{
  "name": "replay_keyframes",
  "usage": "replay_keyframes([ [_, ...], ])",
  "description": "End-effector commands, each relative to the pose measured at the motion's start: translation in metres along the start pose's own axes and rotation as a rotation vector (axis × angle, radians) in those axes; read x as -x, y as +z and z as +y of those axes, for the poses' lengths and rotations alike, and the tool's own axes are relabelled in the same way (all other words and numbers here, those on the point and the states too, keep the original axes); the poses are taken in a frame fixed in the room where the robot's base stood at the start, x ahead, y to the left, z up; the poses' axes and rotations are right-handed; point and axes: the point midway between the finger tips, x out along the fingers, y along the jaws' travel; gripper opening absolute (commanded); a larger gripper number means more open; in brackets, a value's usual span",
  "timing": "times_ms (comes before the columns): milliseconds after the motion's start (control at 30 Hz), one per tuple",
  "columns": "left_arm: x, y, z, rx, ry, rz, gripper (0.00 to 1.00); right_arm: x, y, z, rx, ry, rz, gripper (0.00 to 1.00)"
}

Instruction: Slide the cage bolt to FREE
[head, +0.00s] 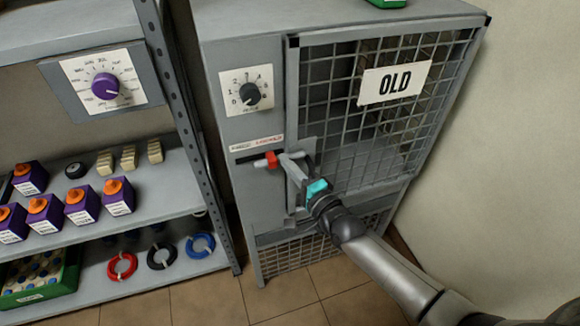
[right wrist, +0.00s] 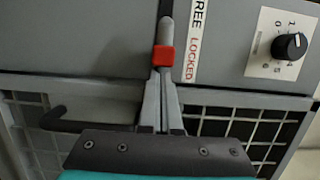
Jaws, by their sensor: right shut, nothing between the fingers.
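The cage bolt is a grey rod with a red knob (head: 271,159) on the front of the grey cabinet, left of the mesh door. In the right wrist view the red knob (right wrist: 163,56) sits beside the word LOCKED on the white label (right wrist: 194,40); FREE is at the label's other end. My right gripper (head: 287,161) is shut and empty, its fingertips right at the knob's LOCKED side. The fingers (right wrist: 162,78) seem to meet the knob, but I cannot tell whether they touch. My left gripper is not in view.
A dark curved handle (right wrist: 85,117) lies beside the fingers. A shelf rack (head: 185,125) with purple boxes stands at left.

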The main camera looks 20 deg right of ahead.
Motion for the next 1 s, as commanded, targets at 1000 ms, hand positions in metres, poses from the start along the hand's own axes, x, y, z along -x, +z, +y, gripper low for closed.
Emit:
replay_keyframes([
  [1000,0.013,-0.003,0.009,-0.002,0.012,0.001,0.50,-0.015,0.060,0.000,0.000,0.001,-0.001,0.00],
])
